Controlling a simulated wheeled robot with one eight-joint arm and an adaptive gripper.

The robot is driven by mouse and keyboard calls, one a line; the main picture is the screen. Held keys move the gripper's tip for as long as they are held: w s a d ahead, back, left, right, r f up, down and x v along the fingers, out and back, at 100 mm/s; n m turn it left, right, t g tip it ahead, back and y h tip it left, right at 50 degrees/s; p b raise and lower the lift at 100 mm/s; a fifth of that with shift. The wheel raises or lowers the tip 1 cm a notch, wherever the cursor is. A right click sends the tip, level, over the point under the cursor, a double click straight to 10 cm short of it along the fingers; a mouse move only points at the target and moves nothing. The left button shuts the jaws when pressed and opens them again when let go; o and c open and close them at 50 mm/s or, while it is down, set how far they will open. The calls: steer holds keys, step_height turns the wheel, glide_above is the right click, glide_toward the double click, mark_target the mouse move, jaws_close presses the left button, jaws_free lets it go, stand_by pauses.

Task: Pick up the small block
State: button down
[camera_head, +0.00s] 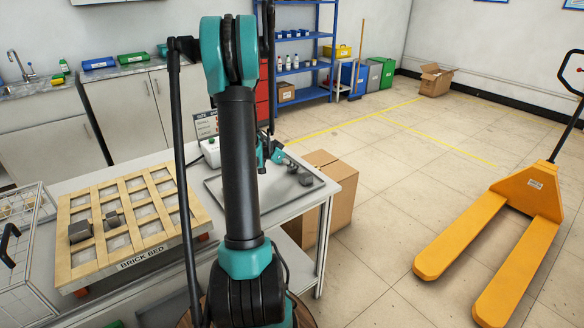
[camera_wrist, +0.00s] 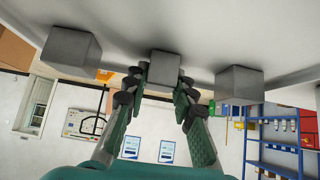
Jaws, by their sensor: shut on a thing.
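In the wrist view, three grey metal blocks sit in a row across the top of the picture. The middle one, the small block (camera_wrist: 165,67), is between the fingertips of my gripper (camera_wrist: 163,78), which is shut on it. A larger grey block (camera_wrist: 70,52) is at its left and another grey block (camera_wrist: 238,85) is at its right, both apart from the fingers. In the head view, my gripper (camera_head: 268,152) is low over the grey tray (camera_head: 216,186), partly hidden by my arm. The small block cannot be made out there.
The brick bed (camera_head: 153,252), a wooden lattice, stands at the left of the table and bears two metal blocks (camera_head: 80,231). A white device (camera_head: 211,152) stands behind the tray. A cardboard box (camera_head: 341,190) is beside the table. A yellow pallet jack (camera_head: 530,190) stands on the right.

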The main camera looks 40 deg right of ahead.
step_height(320, 180, up, 20)
stand_by(0.5)
